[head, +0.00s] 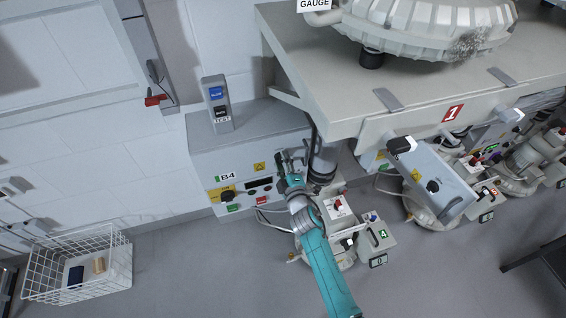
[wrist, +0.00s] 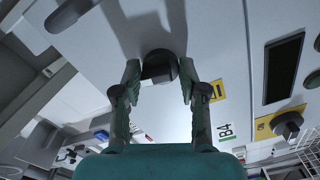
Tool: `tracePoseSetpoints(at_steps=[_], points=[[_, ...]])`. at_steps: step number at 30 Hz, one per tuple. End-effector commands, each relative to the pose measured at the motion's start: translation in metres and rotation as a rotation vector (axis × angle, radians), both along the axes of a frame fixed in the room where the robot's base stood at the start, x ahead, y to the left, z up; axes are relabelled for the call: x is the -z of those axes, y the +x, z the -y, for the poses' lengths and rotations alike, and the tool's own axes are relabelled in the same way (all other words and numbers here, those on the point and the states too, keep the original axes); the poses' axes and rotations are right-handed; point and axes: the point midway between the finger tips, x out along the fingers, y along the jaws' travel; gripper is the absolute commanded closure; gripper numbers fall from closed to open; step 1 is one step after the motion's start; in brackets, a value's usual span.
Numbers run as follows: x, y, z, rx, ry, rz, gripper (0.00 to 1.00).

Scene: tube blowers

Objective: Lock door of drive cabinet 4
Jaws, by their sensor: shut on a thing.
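A grey cabinet (head: 203,160) labelled B4 stands against the wall in the head view, with a display, small buttons and a black knob on a yellow plate on its front. My gripper (head: 281,158) is at the right part of this front. In the wrist view my gripper (wrist: 159,74) has its two green fingers on either side of a dark round knob (wrist: 158,58) and is shut on it. The B4 label (wrist: 225,131) shows to the right there. The knob is hidden by my gripper in the head view, and its turned position cannot be told.
A large bench (head: 330,95) overhangs right of the cabinet. A grey box labelled 4 (head: 374,246) and other equipment stand below it. A white wire basket (head: 85,262) is on the floor at left. A control box (head: 217,103) stands on the cabinet.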

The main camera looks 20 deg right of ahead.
Motion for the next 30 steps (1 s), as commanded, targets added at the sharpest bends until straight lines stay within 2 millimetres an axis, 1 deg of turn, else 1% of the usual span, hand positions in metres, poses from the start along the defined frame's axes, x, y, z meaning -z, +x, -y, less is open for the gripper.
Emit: tracePoseSetpoints(at_steps=[1, 9, 15, 21, 30], points=[[-0.0123, 0.0039, -0.0006, -0.003, -0.044, 0.023, 0.93], [-0.012, 0.0039, -0.0036, -0.006, -0.255, 0.023, 0.93], [-0.0117, 0.0039, -0.0048, -0.008, -0.362, 0.023, 0.93], [-0.0114, 0.0039, -0.0052, -0.007, -0.42, 0.023, 0.93], [-0.0113, 0.0039, -0.0054, -0.007, -0.441, 0.023, 0.93]])
